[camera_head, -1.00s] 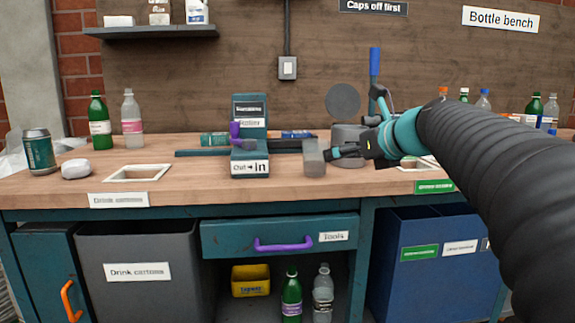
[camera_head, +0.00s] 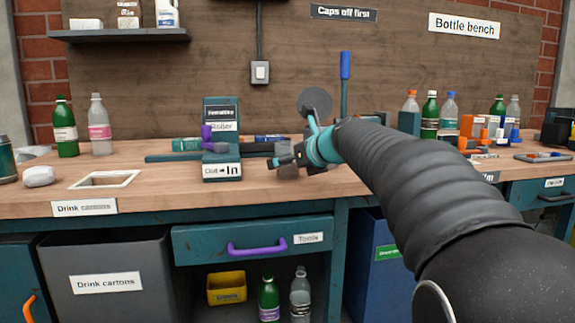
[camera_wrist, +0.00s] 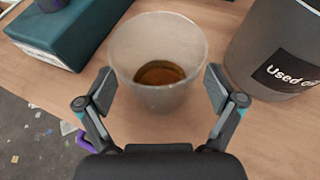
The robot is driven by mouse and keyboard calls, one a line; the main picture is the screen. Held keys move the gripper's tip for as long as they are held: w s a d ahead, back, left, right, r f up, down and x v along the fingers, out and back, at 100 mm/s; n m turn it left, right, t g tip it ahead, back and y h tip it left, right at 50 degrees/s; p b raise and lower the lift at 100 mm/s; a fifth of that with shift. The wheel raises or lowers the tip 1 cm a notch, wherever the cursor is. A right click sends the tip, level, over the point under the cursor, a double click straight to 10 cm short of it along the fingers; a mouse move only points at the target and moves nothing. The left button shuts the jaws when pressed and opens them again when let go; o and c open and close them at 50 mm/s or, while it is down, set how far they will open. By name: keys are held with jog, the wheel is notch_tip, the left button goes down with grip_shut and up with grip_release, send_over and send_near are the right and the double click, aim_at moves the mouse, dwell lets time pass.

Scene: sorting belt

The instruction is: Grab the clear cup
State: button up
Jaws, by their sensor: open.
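The clear cup (camera_wrist: 158,38) stands upright on the wooden bench in the wrist view, with some brown liquid at its bottom. My gripper (camera_wrist: 158,88) is open, with one finger at each side of the cup's lower near part. I cannot tell whether either finger touches it. In the head view my gripper (camera_head: 278,162) is low over the bench, right of the roller box. The cup there is mostly hidden behind the gripper and arm.
A grey container marked "Used" (camera_wrist: 257,40) stands close at the cup's right. A teal roller box (camera_head: 222,140) is to the left. A square opening (camera_head: 105,179) lies further left. Several bottles stand at the back right.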

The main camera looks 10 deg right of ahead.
aim_at(289, 148)
jog(key=shift+w+a+f, duration=0.15)
jog(key=shift+w, duration=0.15)
jog(key=c, duration=1.3)
jog(key=shift+r+p, duration=1)
jog(key=shift+r, duration=0.9)
jog(key=shift+s+f, duration=0.1)
jog(key=shift+s, duration=0.25)
jog(key=shift+s+d, duration=1.15)
jog(key=shift+s, duration=1.5)
jog(key=shift+s+d, duration=1.15)
jog(key=shift+s, duration=1.45)
jog(key=shift+s+d, duration=1.15)
jog(key=shift+s, duration=1.5)
